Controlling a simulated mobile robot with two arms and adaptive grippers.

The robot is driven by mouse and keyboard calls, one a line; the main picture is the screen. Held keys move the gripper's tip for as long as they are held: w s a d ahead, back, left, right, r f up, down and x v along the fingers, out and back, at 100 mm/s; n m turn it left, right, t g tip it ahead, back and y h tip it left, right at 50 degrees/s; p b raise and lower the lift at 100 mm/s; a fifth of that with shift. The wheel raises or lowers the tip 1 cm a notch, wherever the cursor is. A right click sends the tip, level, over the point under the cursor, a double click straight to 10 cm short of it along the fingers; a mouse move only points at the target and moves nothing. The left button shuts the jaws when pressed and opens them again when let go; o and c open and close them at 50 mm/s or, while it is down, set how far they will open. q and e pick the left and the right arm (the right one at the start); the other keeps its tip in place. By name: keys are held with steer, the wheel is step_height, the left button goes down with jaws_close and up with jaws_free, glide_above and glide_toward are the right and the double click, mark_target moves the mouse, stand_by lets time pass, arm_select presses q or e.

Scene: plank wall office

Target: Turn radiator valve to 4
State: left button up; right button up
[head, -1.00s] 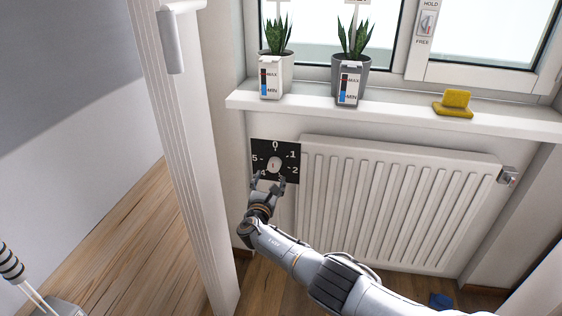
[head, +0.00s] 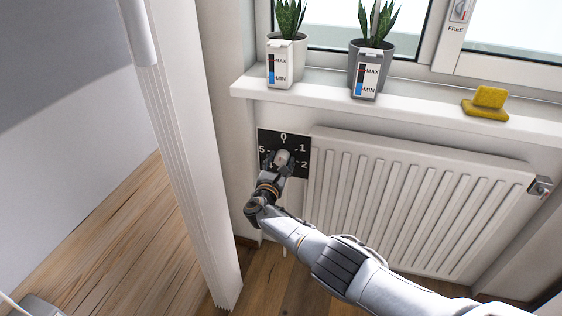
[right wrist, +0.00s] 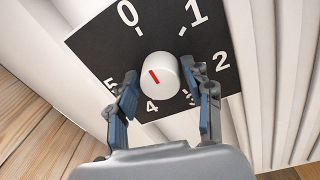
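The radiator valve is a white knob (right wrist: 162,72) with a red mark, on a black dial plate (head: 299,142) left of the radiator. In the right wrist view, the mark lies roughly along the line toward the 0. In the head view the right gripper (head: 278,165) covers the dial's lower part. My left gripper is not in view.
The white radiator (head: 410,200) stands right of the dial. The windowsill (head: 420,115) above holds a white plant pot (head: 300,58), a grey plant pot (head: 388,75) and a yellow object (head: 487,103). A white upright panel (head: 185,150) stands left of my arm.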

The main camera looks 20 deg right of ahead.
steer(key=c, duration=0.6)
